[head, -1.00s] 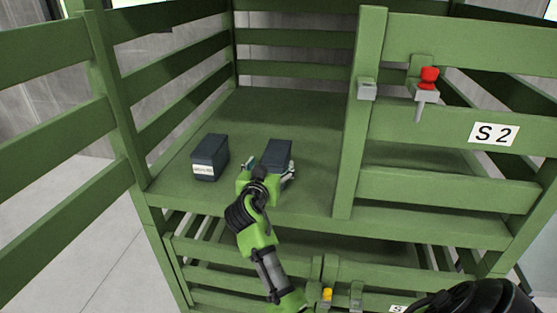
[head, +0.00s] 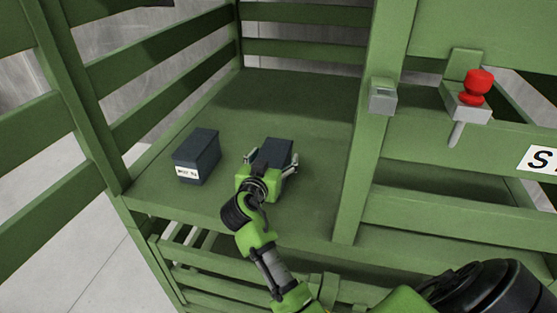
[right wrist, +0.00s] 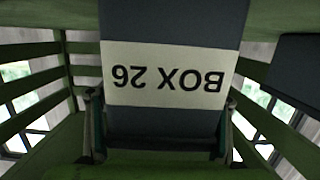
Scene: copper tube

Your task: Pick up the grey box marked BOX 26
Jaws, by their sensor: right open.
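The dark grey box marked BOX 26 (head: 274,150) stands on the green shelf in the head view. In the right wrist view its pale label (right wrist: 165,75) reads BOX 26 upside down and fills the middle. My right gripper (head: 271,163) is at the near face of the box and hides most of that face. Its fingers are open, one on each side of the box; they also show in the right wrist view (right wrist: 162,128). I cannot tell whether they touch the sides. My left gripper is not in view.
A second dark grey box (head: 196,157) with a small label stands to the left, apart from the gripper. Slatted green walls (head: 150,85) and a green post (head: 375,130) border the shelf (head: 285,100). A red knob (head: 479,87) is on the right. The shelf behind is clear.

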